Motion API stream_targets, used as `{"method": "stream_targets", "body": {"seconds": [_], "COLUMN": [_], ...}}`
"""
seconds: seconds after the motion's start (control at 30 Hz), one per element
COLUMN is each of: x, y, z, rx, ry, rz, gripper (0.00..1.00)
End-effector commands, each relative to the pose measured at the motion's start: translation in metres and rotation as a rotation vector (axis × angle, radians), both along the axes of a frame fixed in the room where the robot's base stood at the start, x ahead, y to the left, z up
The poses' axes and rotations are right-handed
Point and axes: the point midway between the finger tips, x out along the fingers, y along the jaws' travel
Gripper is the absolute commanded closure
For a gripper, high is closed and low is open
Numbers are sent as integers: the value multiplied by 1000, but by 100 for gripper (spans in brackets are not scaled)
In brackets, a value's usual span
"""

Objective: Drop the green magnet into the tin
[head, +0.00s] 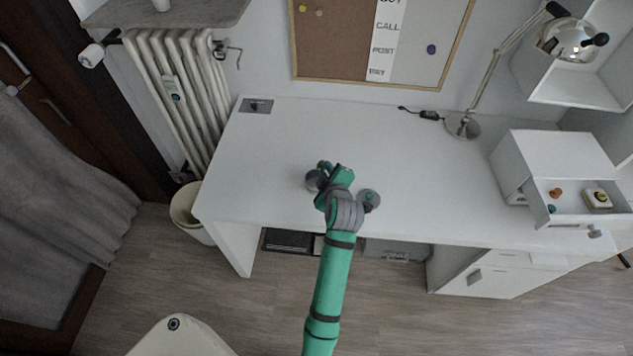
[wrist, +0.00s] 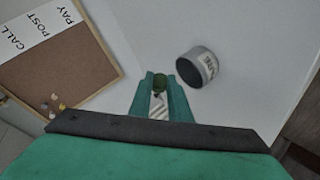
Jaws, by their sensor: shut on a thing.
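My gripper (wrist: 160,90) is shut on a small dark green thing, the green magnet (wrist: 160,82), at the fingertips in the wrist view. In the head view my gripper (head: 346,171) is over the middle of the white desk, and the magnet cannot be made out there. A grey round tin (wrist: 198,67) with a pale label stands on the desk, right of and beyond the fingertips in the wrist view. In the head view the tin (head: 369,199) is just right of my wrist, partly hidden. The magnet is outside the tin. Its height above the desk is hard to tell.
The white desk (head: 270,150) is mostly clear. A lamp (head: 463,125) stands at its back right. A small cabinet (head: 555,157) at the right has an open drawer (head: 570,218) with small items. A pinboard (head: 335,45) hangs behind.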

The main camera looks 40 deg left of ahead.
Motion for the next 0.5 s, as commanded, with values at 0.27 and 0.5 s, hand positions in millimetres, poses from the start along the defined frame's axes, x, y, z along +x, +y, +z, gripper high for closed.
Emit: {"method": "stream_targets", "body": {"seconds": [0.27,0.5], "x": [-1,-2], "y": [1,-1], "z": [0,1], "rx": [0,0], "ry": [0,1], "rz": [2,1], "gripper": [61,61]}}
